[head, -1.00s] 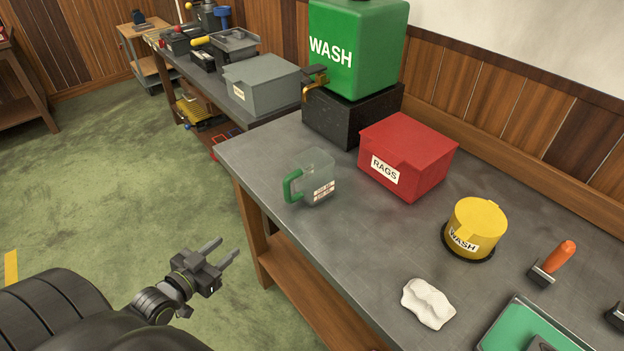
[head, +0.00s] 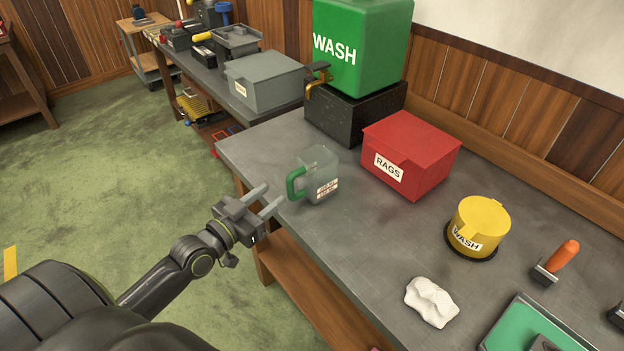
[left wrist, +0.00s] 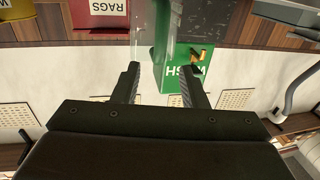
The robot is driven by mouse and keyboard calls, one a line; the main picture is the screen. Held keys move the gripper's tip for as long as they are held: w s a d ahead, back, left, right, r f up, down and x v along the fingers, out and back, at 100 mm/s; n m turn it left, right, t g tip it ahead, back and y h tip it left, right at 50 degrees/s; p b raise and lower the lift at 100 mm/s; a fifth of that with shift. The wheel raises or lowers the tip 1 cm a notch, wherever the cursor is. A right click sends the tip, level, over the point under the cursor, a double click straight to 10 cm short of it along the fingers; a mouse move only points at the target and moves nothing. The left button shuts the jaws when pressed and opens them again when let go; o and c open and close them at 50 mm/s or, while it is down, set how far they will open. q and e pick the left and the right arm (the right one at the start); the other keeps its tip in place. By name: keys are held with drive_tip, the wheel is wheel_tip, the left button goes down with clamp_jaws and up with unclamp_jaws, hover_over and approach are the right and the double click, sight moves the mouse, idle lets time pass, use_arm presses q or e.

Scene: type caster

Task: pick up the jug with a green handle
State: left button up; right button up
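The jug (head: 318,178) is clear and squarish with a white label. It stands upright near the left edge of the grey bench. Its green handle (head: 292,184) faces left, toward my left gripper. My left gripper (head: 272,195) is open and empty, its two fingers apart and pointing at the handle from a short distance. In the left wrist view, which looks upside down, the gripper (left wrist: 161,82) has the green handle (left wrist: 161,40) ahead, between its fingers. The clear jug (left wrist: 143,22) shows only in part there. My right gripper is not in view.
A red RAGS box (head: 410,155) stands right of the jug, and a green WASH container (head: 362,45) on a black block (head: 353,112) behind. A yellow WASH tub (head: 479,227) and a white cloth (head: 431,301) lie further right. Bare bench (head: 350,245) surrounds the jug's front.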

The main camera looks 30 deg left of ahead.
sight(287, 185)
use_arm(q)
drive_tip(key=shift+w+d+f, duration=0.1)
drive_tip(key=shift+w+d, duration=0.15)
drive_tip(key=shift+w, duration=0.95)
drive_tip(key=shift+w+d+f, duration=0.1)
drive_tip(key=shift+w+d, duration=0.15)
drive_tip(key=shift+w, duration=1)
drive_tip(key=shift+w+d+f, duration=0.1)
drive_tip(key=shift+w+d, duration=0.15)
drive_tip(key=shift+w, duration=0.95)
drive_tip(key=shift+r, duration=0.1)
drive_tip(key=shift+c, duration=0.5)
clamp_jaws()
